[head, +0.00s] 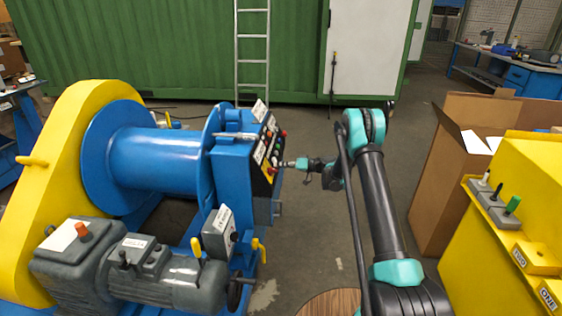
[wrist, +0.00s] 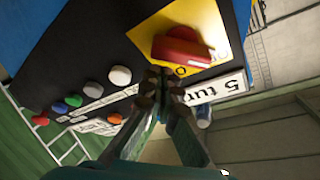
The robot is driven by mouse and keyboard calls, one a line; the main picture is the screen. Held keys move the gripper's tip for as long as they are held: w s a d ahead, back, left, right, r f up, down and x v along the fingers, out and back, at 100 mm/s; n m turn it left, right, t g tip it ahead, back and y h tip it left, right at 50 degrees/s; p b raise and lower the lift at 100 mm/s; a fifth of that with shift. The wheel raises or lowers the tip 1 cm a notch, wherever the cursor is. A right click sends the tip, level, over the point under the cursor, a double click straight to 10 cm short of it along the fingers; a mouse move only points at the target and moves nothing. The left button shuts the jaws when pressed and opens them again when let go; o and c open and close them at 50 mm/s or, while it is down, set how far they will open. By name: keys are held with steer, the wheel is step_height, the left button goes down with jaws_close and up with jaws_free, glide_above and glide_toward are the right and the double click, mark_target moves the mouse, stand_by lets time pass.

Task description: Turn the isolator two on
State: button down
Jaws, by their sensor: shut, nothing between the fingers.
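A red rotary handle (wrist: 183,47) on a yellow plate (wrist: 212,22) is on the black control panel in the wrist view. In the head view the same yellow plate (head: 269,171) is small on the panel of the blue drum machine. My gripper (head: 283,163) points left at this panel. In the wrist view my gripper (wrist: 161,78) is shut and empty, its tips just below the red handle; I cannot tell whether they touch it. No number for this switch is readable, so I cannot tell if it is isolator two.
Several round buttons (wrist: 120,76) line the panel beside the handle, with a label (wrist: 217,90) reading "5 tur…". A yellow unit (head: 455,270) with tags "TWO" (head: 535,258) and "ONE" (head: 549,298) stands right of my arm. A cardboard box (head: 440,170) stands behind it.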

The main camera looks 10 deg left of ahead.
steer(key=shift+s+d+f, duration=0.15)
steer(key=shift+s+f, duration=0.05)
steer(key=shift+s, duration=0.05)
steer(key=shift+d+f+m+h, duration=0.15)
steer(key=shift+m+h, duration=0.25)
steer(key=shift+m, duration=0.7)
steer(key=m+h, duration=0.1)
steer(key=m, duration=0.4)
steer(key=s+f+m+h, duration=0.1)
steer(key=m+h, duration=0.1)
steer(key=m, duration=0.2)
steer(key=s+m+h, duration=0.1)
steer(key=m, duration=0.4)
steer(key=shift+s+d+f+m, duration=0.15)
steer(key=shift+d+f+m, duration=0.15)
steer(key=shift+f, duration=0.1)
steer(key=shift+r, duration=0.2)
stand_by(0.7)
